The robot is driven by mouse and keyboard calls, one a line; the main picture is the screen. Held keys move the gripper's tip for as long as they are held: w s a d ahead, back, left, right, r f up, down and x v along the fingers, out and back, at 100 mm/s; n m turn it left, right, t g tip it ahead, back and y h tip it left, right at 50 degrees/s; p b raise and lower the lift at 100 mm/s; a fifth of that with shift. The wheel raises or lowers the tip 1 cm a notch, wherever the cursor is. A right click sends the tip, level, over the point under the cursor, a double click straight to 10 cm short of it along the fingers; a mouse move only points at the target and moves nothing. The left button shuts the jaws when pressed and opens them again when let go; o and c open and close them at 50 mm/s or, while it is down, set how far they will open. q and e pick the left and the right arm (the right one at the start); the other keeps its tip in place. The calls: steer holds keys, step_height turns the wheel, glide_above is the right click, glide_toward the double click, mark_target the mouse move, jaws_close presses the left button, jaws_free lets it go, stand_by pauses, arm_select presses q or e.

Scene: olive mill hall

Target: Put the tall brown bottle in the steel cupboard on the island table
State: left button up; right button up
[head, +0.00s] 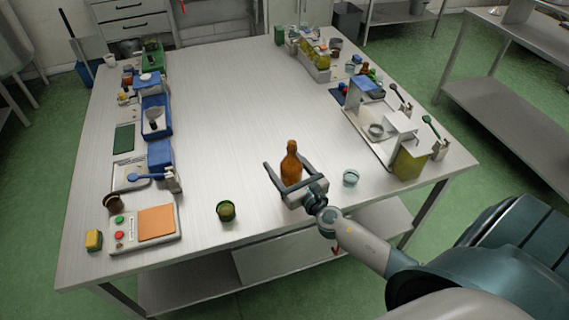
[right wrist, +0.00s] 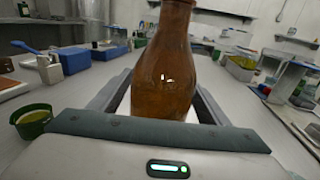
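The tall brown bottle (head: 291,163) is upright at the near part of the island table (head: 230,130), right of centre. My right gripper (head: 297,178) is around it, one finger on each side. In the head view there is space between the bottle and both fingers, so the gripper looks open. In the right wrist view the bottle (right wrist: 163,75) rises between the fingers; its base is hidden behind the gripper body, so I cannot tell if it touches the tabletop. My left gripper is not in view. I cannot make out the steel cupboard for certain.
A green cup (head: 226,211) stands left of my right gripper, and a pale glass cup (head: 351,177) stands right of it. A button box with an orange pad (head: 157,222) is at the near left. Trays and jars line both sides; the table's middle is clear.

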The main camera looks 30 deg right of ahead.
mark_target(297, 179)
steer(key=shift+r, duration=0.1)
steer(key=s+b, duration=0.1)
steer(key=s, duration=0.4)
steer(key=s+b, duration=0.1)
steer(key=s, duration=0.4)
steer(key=shift+s+a, duration=0.2)
steer(key=shift+s, duration=0.15)
steer(key=shift+s+b, duration=0.4)
steer(key=shift+s, duration=0.25)
